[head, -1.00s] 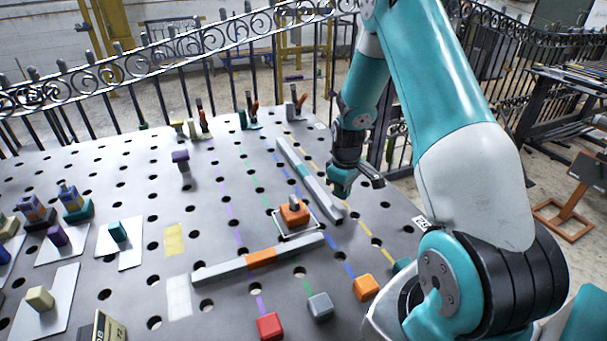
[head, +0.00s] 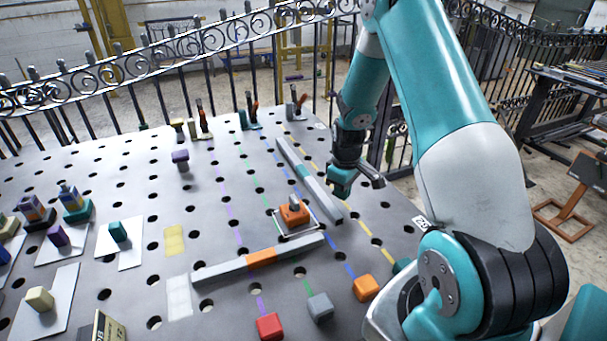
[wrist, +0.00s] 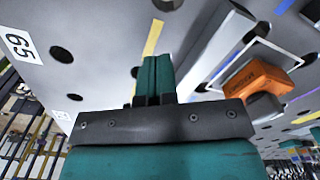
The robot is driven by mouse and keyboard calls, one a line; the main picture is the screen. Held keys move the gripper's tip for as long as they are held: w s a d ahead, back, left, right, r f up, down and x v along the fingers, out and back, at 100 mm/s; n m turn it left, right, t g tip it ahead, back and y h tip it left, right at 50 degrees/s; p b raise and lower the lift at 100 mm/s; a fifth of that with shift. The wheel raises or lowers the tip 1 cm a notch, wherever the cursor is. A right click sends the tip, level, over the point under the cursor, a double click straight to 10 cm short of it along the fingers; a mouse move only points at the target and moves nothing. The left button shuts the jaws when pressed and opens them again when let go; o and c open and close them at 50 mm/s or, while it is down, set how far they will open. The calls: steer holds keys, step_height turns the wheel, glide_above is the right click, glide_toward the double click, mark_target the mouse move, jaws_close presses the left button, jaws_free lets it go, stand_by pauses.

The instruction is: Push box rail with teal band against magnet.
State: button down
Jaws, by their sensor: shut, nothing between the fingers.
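The box rail with the teal band (head: 322,192) is a long grey bar lying diagonally on the grey table in the head view. Its teal band is near its middle. It also shows in the wrist view (wrist: 226,45), where I cannot make out the band. An orange block with a grey top piece (head: 293,214), apparently the magnet, sits in a white-outlined square left of the rail's near end; it also shows in the wrist view (wrist: 258,80). My gripper (head: 338,190) is shut and empty, on the rail's right side. Its teal fingers show in the wrist view (wrist: 155,75). Contact with the rail is unclear.
A second grey rail with an orange band (head: 260,258) lies in front of the orange block. Red (head: 270,326), grey (head: 320,306) and orange (head: 366,287) blocks sit at the near edge. Upright clamps stand at the back. A railing borders the table's far side.

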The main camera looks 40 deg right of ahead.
mark_target(330, 201)
steer(key=shift+f+b, duration=0.9)
steer(key=shift+f, duration=0.4)
steer(key=shift+r+p, duration=0.3)
stand_by(0.4)
steer(key=shift+a, duration=0.15)
stand_by(0.4)
steer(key=shift+w+a, duration=0.25)
steer(key=shift+a, duration=0.7)
steer(key=shift+w+a, duration=0.3)
steer(key=shift+a, duration=0.65)
steer(key=shift+w+a, duration=0.25)
steer(key=shift+a, duration=0.7)
steer(key=shift+d, duration=0.15)
steer(key=shift+s+d, duration=0.15)
steer(key=shift+d, duration=0.4)
steer(key=shift+s+d, duration=0.15)
steer(key=shift+d, duration=0.35)
